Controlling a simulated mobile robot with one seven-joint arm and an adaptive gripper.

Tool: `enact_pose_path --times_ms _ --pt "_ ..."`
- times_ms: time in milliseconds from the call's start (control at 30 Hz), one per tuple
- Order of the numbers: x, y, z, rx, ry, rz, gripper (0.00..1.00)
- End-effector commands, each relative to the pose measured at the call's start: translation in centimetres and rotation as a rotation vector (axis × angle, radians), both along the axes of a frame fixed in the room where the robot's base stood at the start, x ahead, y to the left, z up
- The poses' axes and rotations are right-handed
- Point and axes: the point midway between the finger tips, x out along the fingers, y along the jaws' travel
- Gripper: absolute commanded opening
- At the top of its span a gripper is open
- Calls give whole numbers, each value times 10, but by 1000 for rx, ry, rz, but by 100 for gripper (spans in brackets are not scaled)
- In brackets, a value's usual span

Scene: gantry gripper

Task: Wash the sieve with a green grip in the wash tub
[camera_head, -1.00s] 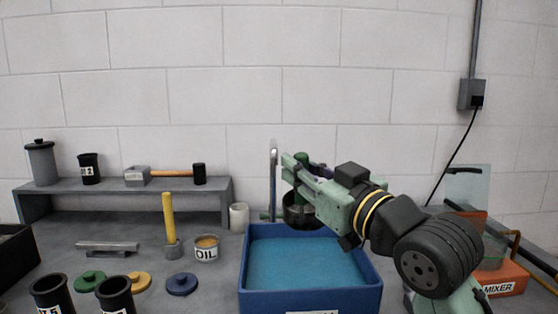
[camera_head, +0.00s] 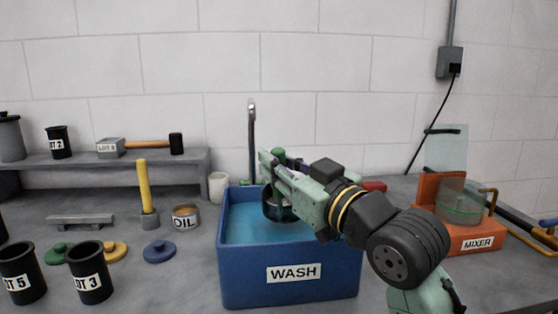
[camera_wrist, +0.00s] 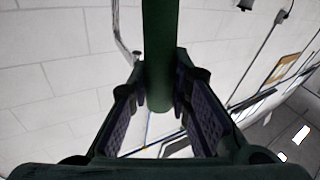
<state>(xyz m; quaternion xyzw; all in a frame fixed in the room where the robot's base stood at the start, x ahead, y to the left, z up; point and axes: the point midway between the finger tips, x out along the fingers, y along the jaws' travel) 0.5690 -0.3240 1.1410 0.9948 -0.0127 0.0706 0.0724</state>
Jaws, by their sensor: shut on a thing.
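The blue wash tub (camera_head: 290,284), labelled WASH, stands on the bench and holds blue water (camera_head: 240,231). My gripper (camera_head: 275,166) is over the tub's back part, shut on the upright green grip (camera_head: 278,155) of the sieve. The sieve's dark round body (camera_head: 271,205) hangs below the gripper, low at the water; I cannot tell how deep it sits. In the wrist view the green grip (camera_wrist: 158,60) stands between the two finger pads of the gripper (camera_wrist: 160,98). The sieve's body is hidden there.
A tap (camera_head: 252,135) rises behind the tub. An oil tin (camera_head: 186,218), a white cup (camera_head: 217,187) and a yellow-handled tool (camera_head: 145,190) stand to the left. The orange mixer (camera_head: 462,236) stands to the right. Dark LOT pots (camera_head: 92,275) are at front left.

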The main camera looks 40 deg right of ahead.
Motion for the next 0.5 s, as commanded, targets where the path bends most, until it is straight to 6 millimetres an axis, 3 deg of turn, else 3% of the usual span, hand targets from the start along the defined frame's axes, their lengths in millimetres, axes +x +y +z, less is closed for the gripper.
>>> enact_pose_path --times_ms 500 --pt "0 0 -56 1 -3 1 0"
